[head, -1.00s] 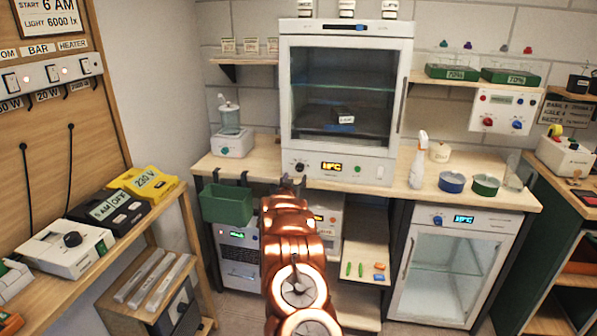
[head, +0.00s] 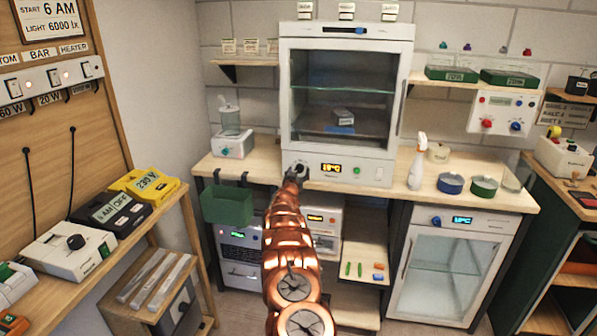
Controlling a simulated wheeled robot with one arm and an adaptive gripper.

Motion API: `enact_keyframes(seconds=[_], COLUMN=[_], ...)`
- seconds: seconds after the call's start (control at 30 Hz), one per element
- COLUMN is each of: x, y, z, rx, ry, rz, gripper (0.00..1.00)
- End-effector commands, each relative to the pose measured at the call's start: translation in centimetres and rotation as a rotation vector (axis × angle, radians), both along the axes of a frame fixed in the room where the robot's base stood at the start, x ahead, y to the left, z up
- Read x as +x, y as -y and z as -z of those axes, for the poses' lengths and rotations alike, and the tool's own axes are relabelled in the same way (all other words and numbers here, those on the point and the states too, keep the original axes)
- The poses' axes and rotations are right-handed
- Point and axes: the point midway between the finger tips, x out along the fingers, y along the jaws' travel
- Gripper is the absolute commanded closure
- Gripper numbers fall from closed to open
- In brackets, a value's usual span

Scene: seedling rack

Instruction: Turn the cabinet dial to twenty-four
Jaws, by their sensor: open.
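The white cabinet (head: 402,110) with a glass door stands on the bench at the centre of the head view. Its dial (head: 299,169) is at the left of the lower front panel, mostly hidden behind my gripper. The orange display (head: 331,168) beside it shows a temperature that looks like 18 or 19 °C, too small to be sure. My gripper (head: 296,174) is at the dial, jaws open, with its tips around or just in front of it. I cannot tell whether they touch it.
A smaller fridge (head: 448,270) with a blue display stands under the bench at right. A green bin (head: 228,205) hangs from the bench edge left of my arm. A spray bottle (head: 418,162) and round tubs stand on the bench at right. A wooden control desk is at left.

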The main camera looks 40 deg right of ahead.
Motion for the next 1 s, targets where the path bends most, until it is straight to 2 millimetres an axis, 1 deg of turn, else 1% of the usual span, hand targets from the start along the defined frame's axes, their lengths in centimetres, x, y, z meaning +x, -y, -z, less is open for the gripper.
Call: enact_keyframes(seconds=[0.07, 0.2, 0.7, 0.73, 0.77, 1.0], x=[0.15, 0.51, 0.81, 0.81, 0.81, 0.80], y=[0.29, 0.65, 0.83, 0.83, 0.83, 0.83], z=[0.17, -0.10, 0.08, 0.08, 0.08, 0.06], rx=[0.001, -0.002, 0.001, 0.001, 0.001, 0.001], ry=[-0.003, 0.003, 0.000, 0.000, 0.001, 0.002], rz=[0.001, -0.001, -0.005, -0.005, -0.005, -0.005], gripper=[0.37, 0.37, 0.37, 0.38, 0.41, 0.66])
